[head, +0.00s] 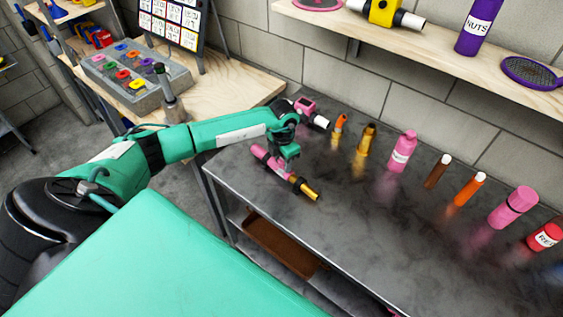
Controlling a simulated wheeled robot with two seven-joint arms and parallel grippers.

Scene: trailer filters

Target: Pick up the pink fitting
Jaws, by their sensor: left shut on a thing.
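My left gripper (281,160) points down over the near left part of the dark metal table. It is shut on a pink fitting (261,154), which sticks out on both sides of the fingers. A black ring and a gold tube (311,193) continue in line from its lower right end. The gripper hides its middle, and I cannot tell if it touches the table. A second pink fitting (304,105) with a white end lies behind, near the table's back left corner. My right gripper is out of view.
Several bottles and tubes stand along the back of the metal table (350,240), including a gold one (366,140) and a pink bottle (402,151). A wooden shelf (440,48) hangs above. A grey tray (140,88) with coloured pieces sits on the wooden bench at left.

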